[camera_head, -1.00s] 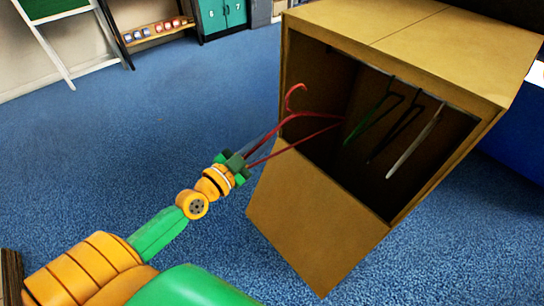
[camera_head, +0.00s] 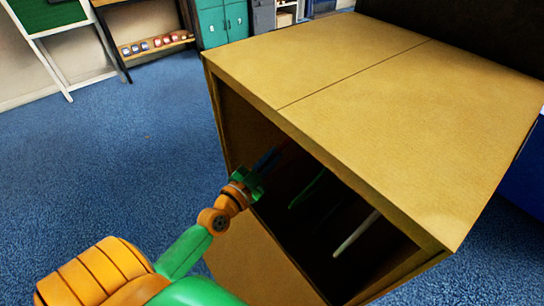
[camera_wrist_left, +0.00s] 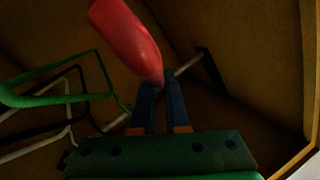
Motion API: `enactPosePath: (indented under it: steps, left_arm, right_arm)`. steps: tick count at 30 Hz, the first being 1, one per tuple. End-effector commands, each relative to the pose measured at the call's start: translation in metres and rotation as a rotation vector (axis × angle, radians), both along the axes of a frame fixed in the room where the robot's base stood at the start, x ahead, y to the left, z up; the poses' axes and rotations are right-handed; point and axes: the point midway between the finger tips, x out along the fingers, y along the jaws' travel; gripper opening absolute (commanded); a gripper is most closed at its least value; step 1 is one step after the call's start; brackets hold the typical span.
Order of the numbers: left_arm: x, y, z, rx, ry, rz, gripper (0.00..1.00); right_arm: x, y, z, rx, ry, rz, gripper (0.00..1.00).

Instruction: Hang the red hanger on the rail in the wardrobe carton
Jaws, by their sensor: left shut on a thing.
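The wardrobe carton (camera_head: 400,110) stands tilted in the head view with its dark front opening facing me. My left gripper (camera_head: 268,160) reaches into the left part of that opening. In the left wrist view the left gripper's blue fingers (camera_wrist_left: 160,92) are shut on the red hanger (camera_wrist_left: 128,38), which extends up and left from them. The carton's top hides most of the hanger in the head view. The grey rail (camera_wrist_left: 190,68) runs behind the fingertips; I cannot tell whether the hanger touches it. My right gripper is not in view.
A green hanger (camera_wrist_left: 50,99), a dark one and a white one hang to the left in the wrist view; the white hanger (camera_head: 356,233) also shows in the head view. Blue carpet (camera_head: 110,170) is clear at left. A shelf (camera_head: 155,45) stands at the back.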

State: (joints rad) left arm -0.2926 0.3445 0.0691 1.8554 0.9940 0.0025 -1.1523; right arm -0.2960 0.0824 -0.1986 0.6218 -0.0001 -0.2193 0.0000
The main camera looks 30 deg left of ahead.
Motion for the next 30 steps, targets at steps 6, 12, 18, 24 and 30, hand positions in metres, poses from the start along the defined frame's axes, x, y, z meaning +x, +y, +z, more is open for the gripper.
enactPosePath:
  steps: [6, 12, 18, 24, 30]
  left_arm:
    - [0.023, -0.009, 0.001, -0.003, -0.003, -0.001, 0.0]
    - [0.045, -0.017, 0.001, -0.004, -0.002, -0.001, 0.0]
    - [0.066, -0.024, 0.0, -0.002, -0.002, -0.001, 0.0]
    - [0.077, -0.029, -0.015, 0.001, 0.0, -0.002, 0.0]
    - [0.077, -0.028, -0.024, 0.001, -0.001, -0.002, 0.0]
  right_arm:
    - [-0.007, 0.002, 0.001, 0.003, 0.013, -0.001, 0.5]
    - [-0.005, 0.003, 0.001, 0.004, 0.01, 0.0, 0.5]
    - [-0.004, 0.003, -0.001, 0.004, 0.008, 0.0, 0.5]
    - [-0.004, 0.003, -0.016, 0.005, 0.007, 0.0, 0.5]
    - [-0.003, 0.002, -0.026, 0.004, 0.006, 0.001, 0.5]
